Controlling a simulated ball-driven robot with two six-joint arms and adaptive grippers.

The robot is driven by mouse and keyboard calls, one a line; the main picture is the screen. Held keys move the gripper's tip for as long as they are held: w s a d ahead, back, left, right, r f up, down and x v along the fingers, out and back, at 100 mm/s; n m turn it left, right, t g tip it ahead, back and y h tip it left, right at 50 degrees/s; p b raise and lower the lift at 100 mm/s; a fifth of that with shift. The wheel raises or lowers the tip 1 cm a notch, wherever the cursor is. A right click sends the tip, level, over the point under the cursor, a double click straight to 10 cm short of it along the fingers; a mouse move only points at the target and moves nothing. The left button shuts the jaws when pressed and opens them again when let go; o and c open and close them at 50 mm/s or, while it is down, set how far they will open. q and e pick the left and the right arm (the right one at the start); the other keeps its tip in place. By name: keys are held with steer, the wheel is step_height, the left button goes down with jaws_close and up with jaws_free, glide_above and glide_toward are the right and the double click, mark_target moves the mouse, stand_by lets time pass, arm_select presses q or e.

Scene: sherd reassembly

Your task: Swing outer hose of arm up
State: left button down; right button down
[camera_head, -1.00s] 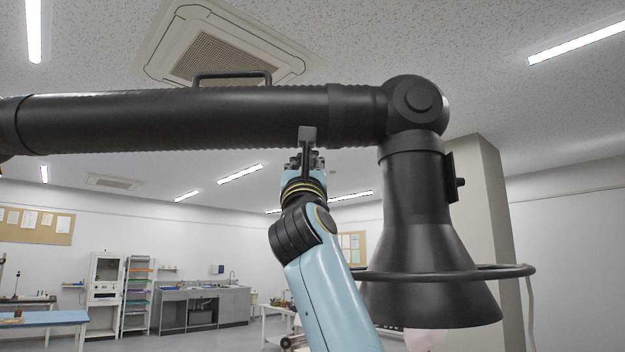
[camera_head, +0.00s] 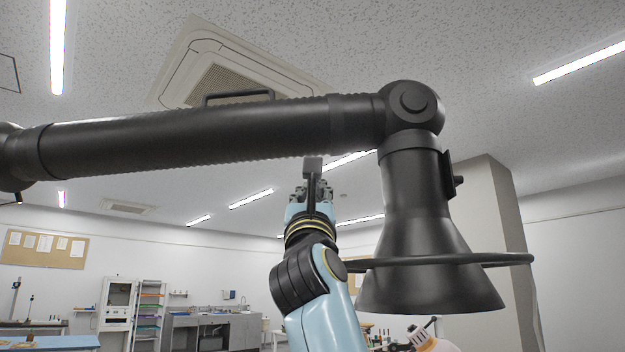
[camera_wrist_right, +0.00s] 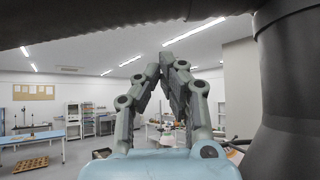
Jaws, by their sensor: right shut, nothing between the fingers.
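The outer hose (camera_head: 230,131) of the extraction arm is a thick black ribbed tube across the head view. It slopes up from a joint (camera_head: 15,158) at the left to a round joint (camera_head: 412,103) at the right. A black flared hood (camera_head: 425,235) hangs from the right joint. My right gripper (camera_head: 313,168) is shut and empty, pointing up just under the hose's lower edge; I cannot tell whether it touches. The right wrist view shows its closed fingers (camera_wrist_right: 168,68), with the dark hose (camera_wrist_right: 110,18) overhead. My left gripper is not in view.
A black ring (camera_head: 500,260) surrounds the hood, right of my right arm. A thin handle (camera_head: 238,97) stands on top of the hose. A grey pillar (camera_head: 490,210) rises behind the hood. Benches and shelves are far back; the air left of my arm is clear.

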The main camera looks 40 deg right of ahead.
steer(key=v, duration=0.5)
